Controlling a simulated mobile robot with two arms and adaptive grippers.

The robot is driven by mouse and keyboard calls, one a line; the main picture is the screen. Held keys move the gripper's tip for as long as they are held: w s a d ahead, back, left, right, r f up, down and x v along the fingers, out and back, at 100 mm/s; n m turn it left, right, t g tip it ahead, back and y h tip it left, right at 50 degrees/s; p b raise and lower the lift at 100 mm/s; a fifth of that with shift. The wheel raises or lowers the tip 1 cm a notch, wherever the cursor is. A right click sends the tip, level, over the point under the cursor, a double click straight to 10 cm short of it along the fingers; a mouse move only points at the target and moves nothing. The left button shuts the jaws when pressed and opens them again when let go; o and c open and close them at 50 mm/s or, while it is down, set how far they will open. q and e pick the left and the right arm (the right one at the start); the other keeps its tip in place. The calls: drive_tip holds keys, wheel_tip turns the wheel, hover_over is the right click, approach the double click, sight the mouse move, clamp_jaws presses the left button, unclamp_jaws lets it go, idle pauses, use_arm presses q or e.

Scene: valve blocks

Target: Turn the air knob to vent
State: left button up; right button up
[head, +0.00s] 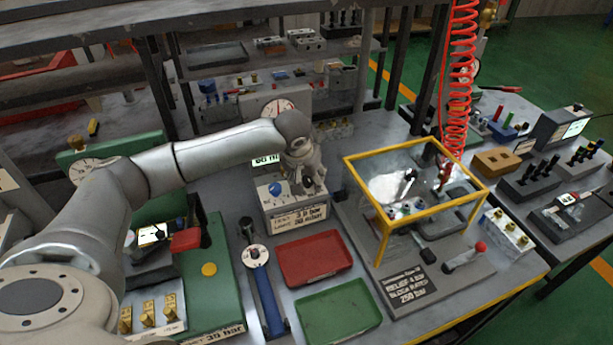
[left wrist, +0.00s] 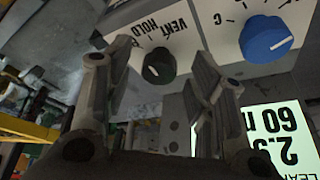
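The air knob (left wrist: 158,67) is small and dark, on a white panel printed VENT and HOLD, upside down in the left wrist view. A pale mark shows on it; which label it points to I cannot tell. My left gripper (left wrist: 162,78) is open, its fingers on either side of the knob with gaps visible; contact is not clear. In the head view my left gripper (head: 308,182) is at the right side of the test box (head: 290,215) and hides the air knob. My right gripper is not in view.
A blue knob (left wrist: 265,40) sits beside the air knob, also seen in the head view (head: 277,188). A lit display (left wrist: 265,138) is near the right finger. A red tray (head: 315,260), a green tray (head: 338,312) and a yellow-framed guard (head: 415,217) stand nearby.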

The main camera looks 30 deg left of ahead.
use_arm(q)
drive_tip(key=c, duration=0.9)
drive_tip(key=shift+r+m+p, duration=0.15)
drive_tip(key=shift+m+p, duration=0.25)
drive_tip(key=shift+p, duration=0.25)
drive_tip(key=m+h+p, duration=0.1)
drive_tip(key=p, duration=0.1)
drive_tip(key=m+p, duration=0.2)
drive_tip(key=shift+a+r+h, duration=0.1)
drive_tip(key=shift+a+h, duration=0.15)
drive_tip(key=shift+h, duration=0.15)
drive_tip(key=m+p, duration=0.1)
drive_tip(key=m, duration=0.1)
drive_tip(key=shift+a+m+h+p, duration=0.1)
drive_tip(key=shift+m+h+p, duration=0.2)
drive_tip(key=shift+m+h, duration=0.1)
drive_tip(key=shift+w+f+m+g+h, duration=0.1)
drive_tip(key=shift+m+g+h, duration=0.1)
drive_tip(key=shift+m, duration=0.35)
drive_tip(key=shift+f+m+g+h, duration=0.1)
drive_tip(key=shift+m+h, duration=0.1)
drive_tip(key=shift+m, duration=0.35)
drive_tip(key=o, duration=1)
drive_tip(key=shift+a, duration=0.1)
drive_tip(key=shift+r, duration=0.1)
